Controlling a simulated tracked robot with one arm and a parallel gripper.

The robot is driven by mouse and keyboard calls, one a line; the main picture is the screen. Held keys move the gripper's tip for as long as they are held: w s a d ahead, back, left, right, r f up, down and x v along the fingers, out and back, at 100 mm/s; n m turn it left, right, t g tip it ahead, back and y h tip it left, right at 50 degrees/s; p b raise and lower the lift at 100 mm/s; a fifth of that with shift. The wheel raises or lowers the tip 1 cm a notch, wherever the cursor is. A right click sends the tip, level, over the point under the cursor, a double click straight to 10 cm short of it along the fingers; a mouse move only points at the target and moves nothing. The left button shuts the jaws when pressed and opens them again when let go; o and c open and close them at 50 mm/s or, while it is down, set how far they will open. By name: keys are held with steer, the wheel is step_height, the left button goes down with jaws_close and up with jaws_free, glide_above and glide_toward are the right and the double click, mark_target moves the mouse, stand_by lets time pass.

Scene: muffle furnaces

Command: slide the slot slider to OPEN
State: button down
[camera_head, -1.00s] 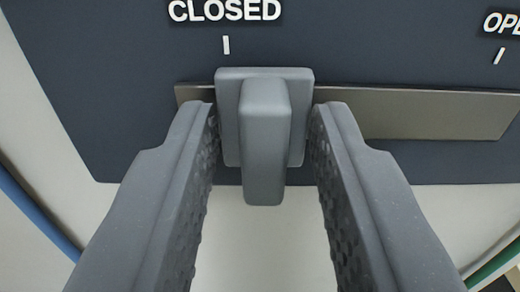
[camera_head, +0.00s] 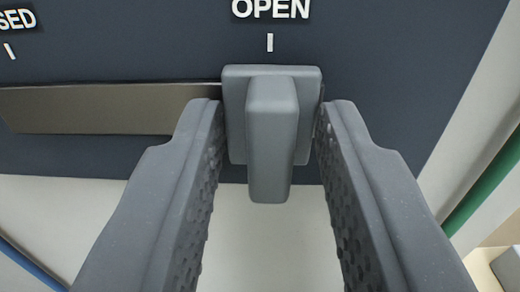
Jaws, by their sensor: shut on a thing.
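The slot slider (camera_head: 270,140) is a grey block with a protruding knob, in the middle of the view. It sits at the right end of the slot (camera_head: 110,108), under the mark below the OPEN label (camera_head: 271,9). My gripper (camera_head: 270,112) has one finger on each side of the slider and is shut on its wide base plate; gaps show between the fingers and the knob. The CLOSED label (camera_head: 17,20) is partly cut off at the upper left.
The dark panel (camera_head: 400,80) carries the slot and labels. Below it is a pale surface (camera_head: 245,240). A green strip (camera_head: 485,185) runs at the right, and a blue strip (camera_head: 30,265) at the lower left.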

steer(key=c, duration=1.4)
jaws_free()
steer(key=shift+d+r, duration=0.1)
steer(key=shift+d, duration=0.25)
steer(key=shift+c, duration=0.2)
steer(key=shift+s+a+f, duration=0.1)
steer(key=shift+s+f, duration=0.1)
steer(key=shift+s, duration=0.35)
steer(key=s, duration=1.2)
steer(key=shift+s+a, duration=0.2)
steer(key=shift+s, duration=0.1)
